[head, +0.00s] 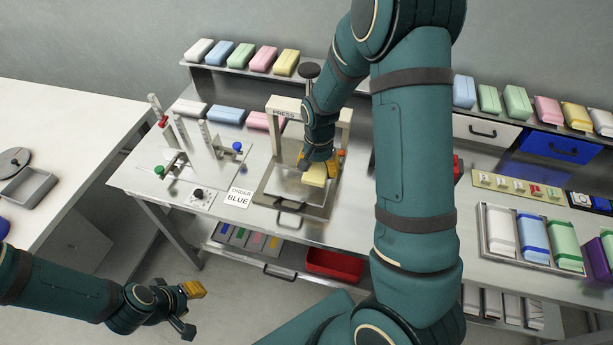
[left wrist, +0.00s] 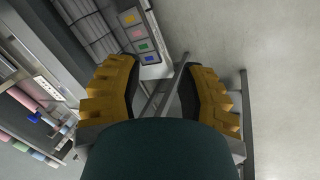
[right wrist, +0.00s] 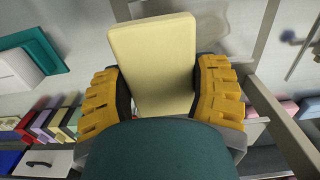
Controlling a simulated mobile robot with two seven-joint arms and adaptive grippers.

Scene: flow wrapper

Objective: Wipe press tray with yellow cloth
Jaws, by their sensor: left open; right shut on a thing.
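The press (head: 292,112) stands on the steel bench, with its metal tray (head: 271,194) low at its front. My right gripper (head: 318,162) is at the press and shut on a pale yellow block-shaped thing, the yellow cloth (head: 314,175). The cloth also shows between the fingers in the right wrist view (right wrist: 153,62). It is over the tray; I cannot tell if it touches. My left gripper (head: 189,308) is open and empty, low in front of the bench. Its fingers (left wrist: 160,95) stand apart in the left wrist view.
A sign reading ORDER BLUE (head: 238,198) and a dial box (head: 200,196) sit left of the press. A red bin (head: 335,264) is on the lower shelf. Coloured packs line the back shelf (head: 243,75). A tray of wrapped packs (head: 492,258) stands at right.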

